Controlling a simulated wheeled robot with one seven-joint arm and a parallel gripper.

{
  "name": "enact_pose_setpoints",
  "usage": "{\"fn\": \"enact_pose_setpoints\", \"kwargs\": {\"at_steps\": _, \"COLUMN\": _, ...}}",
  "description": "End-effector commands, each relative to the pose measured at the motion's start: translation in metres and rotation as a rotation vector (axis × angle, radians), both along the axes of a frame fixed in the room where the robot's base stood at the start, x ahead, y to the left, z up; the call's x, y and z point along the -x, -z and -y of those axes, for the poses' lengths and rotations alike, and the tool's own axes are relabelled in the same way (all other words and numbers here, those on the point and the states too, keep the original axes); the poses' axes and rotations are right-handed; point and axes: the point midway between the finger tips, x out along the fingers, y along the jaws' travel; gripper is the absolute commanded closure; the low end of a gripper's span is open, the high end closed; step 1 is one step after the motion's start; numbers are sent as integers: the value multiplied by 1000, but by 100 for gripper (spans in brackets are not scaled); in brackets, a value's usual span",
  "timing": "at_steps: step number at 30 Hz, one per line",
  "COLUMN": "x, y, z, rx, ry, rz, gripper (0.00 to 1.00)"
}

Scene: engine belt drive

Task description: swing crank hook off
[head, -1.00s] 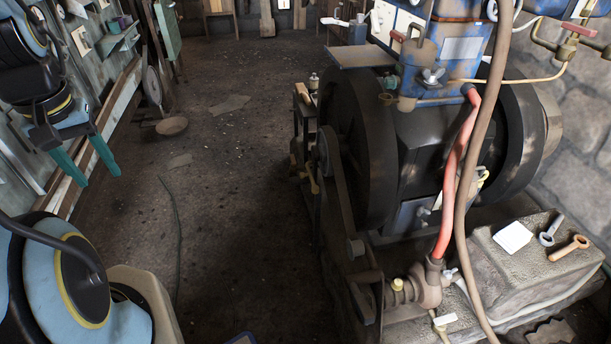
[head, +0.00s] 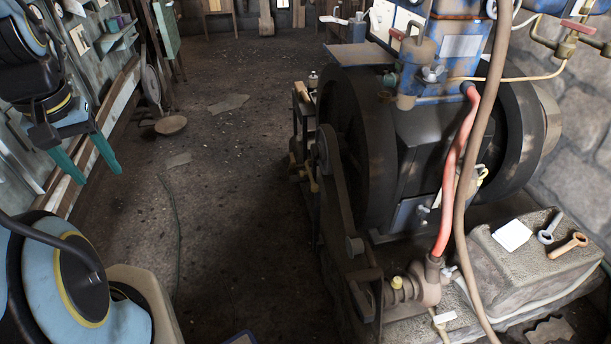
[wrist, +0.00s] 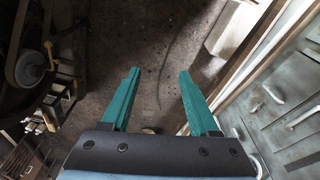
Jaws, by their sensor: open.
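The engine (head: 420,150) with its dark flywheels stands right of centre in the head view. A belt guard or arm (head: 338,190) runs down its near left side. A small brass-coloured lever (head: 313,178) sticks out beside it; I cannot tell whether this is the crank hook. My gripper (head: 90,176) is at the upper left, far from the engine across open floor. Its two teal fingers are apart and empty. In the wrist view my gripper (wrist: 160,74) points over bare floor, with a round wheel (wrist: 28,68) at the left edge.
A red hose (head: 452,170) and a brown hose (head: 473,160) hang before the engine.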

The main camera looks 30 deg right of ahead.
Motion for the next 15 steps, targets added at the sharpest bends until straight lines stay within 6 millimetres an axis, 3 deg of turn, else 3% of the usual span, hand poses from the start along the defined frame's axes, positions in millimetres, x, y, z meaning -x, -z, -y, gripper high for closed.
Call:
{"fn": "enact_pose_setpoints", "kwargs": {"at_steps": 4, "x": -29, "y": 41, "z": 13, "rx": -22, "ry": 148, "rz": 65, "gripper": 39}}
{"fn": "enact_pose_setpoints", "kwargs": {"at_steps": 8, "x": -76, "y": 94, "z": 42, "rx": -55, "ry": 400, "rz": 183, "gripper": 39}}
{"fn": "enact_pose_setpoints", "kwargs": {"at_steps": 15, "x": -152, "y": 187, "z": 128, "rx": -103, "ry": 901, "rz": 448, "gripper": 39}}
